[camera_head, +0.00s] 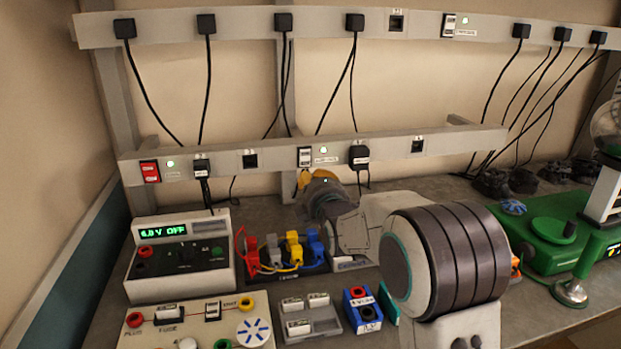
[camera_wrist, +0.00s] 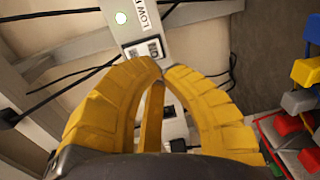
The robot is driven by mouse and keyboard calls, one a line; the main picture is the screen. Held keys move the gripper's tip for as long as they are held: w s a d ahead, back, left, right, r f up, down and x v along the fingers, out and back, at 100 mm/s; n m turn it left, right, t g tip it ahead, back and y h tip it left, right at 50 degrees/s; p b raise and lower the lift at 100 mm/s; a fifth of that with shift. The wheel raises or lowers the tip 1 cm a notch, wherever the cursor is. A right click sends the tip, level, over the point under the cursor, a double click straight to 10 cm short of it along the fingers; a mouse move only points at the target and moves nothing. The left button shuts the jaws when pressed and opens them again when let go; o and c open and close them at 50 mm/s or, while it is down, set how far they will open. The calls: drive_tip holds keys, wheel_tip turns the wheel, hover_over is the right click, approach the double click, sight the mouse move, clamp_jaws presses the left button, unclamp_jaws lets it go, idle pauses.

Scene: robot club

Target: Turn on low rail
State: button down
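The low rail (camera_head: 225,160) is a grey strip running along the wall above the bench. Its labelled rocker switch (camera_head: 304,156) is white, with a lit green lamp (camera_head: 323,150) to its right. In the wrist view the switch (camera_wrist: 149,50) sits beside the partly cut-off "LOW R" label (camera_wrist: 143,15) and the green lamp (camera_wrist: 121,18). My gripper (camera_head: 304,178) has yellow fingers and is just below the switch in the head view. In the wrist view its fingertips (camera_wrist: 160,66) come together close to the switch's edge, with nothing held. Whether they touch it is unclear.
A red switch (camera_head: 150,171) with a green lamp is at the rail's left end. Plugs such as this black one (camera_head: 358,157) and hanging cables flank the labelled switch. A power supply (camera_head: 180,255) reading "6.0 V OFF" and coloured leads (camera_head: 270,246) stand below. The upper rail (camera_head: 240,22) is above.

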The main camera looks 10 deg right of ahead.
drive_tip(key=s+b, duration=0.2)
drive_tip(key=s, duration=0.5)
drive_tip(key=shift+s+f, duration=0.2)
drive_tip(key=shift+f, duration=0.15)
drive_tip(key=s+f+m+g+p, duration=0.3)
drive_tip(key=s+m+g, duration=0.4)
drive_tip(key=s, duration=1)
drive_tip(key=s+f+m+g+p, duration=0.4)
drive_tip(key=s+m, duration=0.6)
drive_tip(key=s, duration=0.8)
drive_tip(key=f+g, duration=0.1)
drive_tip(key=g, duration=0.1)
drive_tip(key=shift+m+g, duration=0.4)
